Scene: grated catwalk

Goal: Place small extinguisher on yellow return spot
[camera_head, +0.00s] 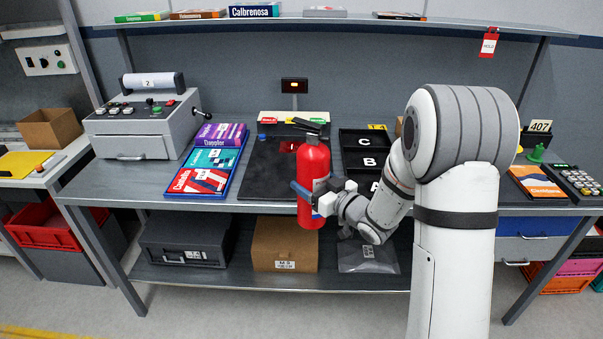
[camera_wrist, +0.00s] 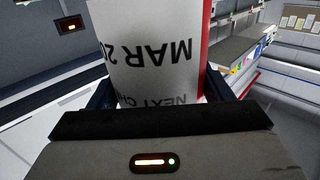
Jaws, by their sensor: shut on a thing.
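The small red extinguisher (camera_head: 312,163) is upright, with a black top, in front of the middle of the workbench. My gripper (camera_head: 318,192) is shut around its lower body from the right, and the extinguisher's base hangs in front of the bench edge. In the wrist view the extinguisher's white label (camera_wrist: 155,45) fills the space between the dark fingers (camera_wrist: 158,92), its printing upside down. A flat yellow patch (camera_head: 22,164) lies on the side table at far left; I cannot tell whether it is the return spot. A yellow floor stripe (camera_head: 35,332) shows at lower left.
The workbench holds a grey machine (camera_head: 145,125), a tray of booklets (camera_head: 208,160), a black mat (camera_head: 262,175) and lettered black bins (camera_head: 366,150). A lower shelf holds a cardboard box (camera_head: 285,245). A cardboard box (camera_head: 50,128) stands beside the yellow patch. Floor in front is clear.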

